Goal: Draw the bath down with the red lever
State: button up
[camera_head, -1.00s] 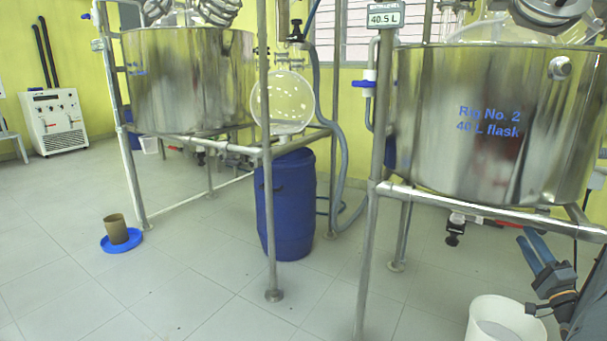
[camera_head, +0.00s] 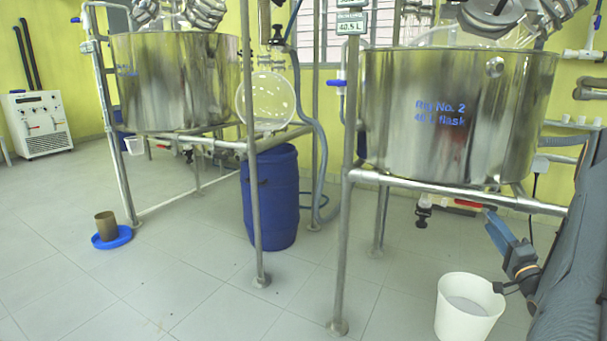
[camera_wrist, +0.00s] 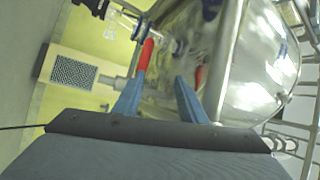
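The steel bath (camera_head: 395,105) marked "Rig No. 2, 40 L flask" sits on a pipe frame at right. The sign above it (camera_head: 351,28) reads 40.5 L. The red lever (camera_head: 474,205) shows under the bath, right of a black-tipped outlet. In the wrist view the red lever (camera_wrist: 146,55) stands by the tip of the left finger; whether they touch I cannot tell. A smaller red patch (camera_wrist: 199,77) near the right finger may be its reflection in the steel. My gripper (camera_wrist: 158,85) has its blue fingers apart, with nothing gripped. It also shows below the bath (camera_head: 490,214).
A white bucket (camera_head: 468,312) stands on the floor below my gripper. The frame's upright (camera_head: 341,240) and lower rail (camera_head: 450,188) are close by. A blue drum (camera_head: 271,205), a second bath (camera_head: 180,85) and a blue dish with a brown pot (camera_head: 107,228) are farther left. The middle floor is clear.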

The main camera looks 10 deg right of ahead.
jog(key=w+a+r+n+g, duration=0.2)
jog(key=w+a+n+g, duration=0.25)
jog(key=w+a, duration=0.6)
jog(key=s+a+n+g, duration=0.35)
jog(key=a+g, duration=0.25)
jog(key=a, duration=1.2)
jog(key=s+a+r+n+g+y, duration=0.15)
jog(key=s+a+n+g, duration=0.35)
jog(key=s+a, duration=1.05)
jog(key=s+a+n+g+y, duration=0.2)
jog(key=s+a+n+g, duration=0.35)
jog(key=s+a, duration=1)
jog(key=s+a+r+n+p, duration=0.1)
jog(key=s+a+r+n, duration=0.15)
jog(key=s+a, duration=0.25)
jog(key=d+r+m+p, duration=0.2)
jog(key=d+r+p, duration=0.4)
jog(key=p, duration=0.5)
jog(key=s+d+r+m+p, duration=0.1)
jog(key=d+r+m+p, duration=0.2)
jog(key=d+r+p, duration=0.4)
notch_tip(320, 180, up, 4)
jog(key=p, duration=0.4)
jog(key=shift+d, duration=0.3)
jog(key=shift+h, duration=0.25)
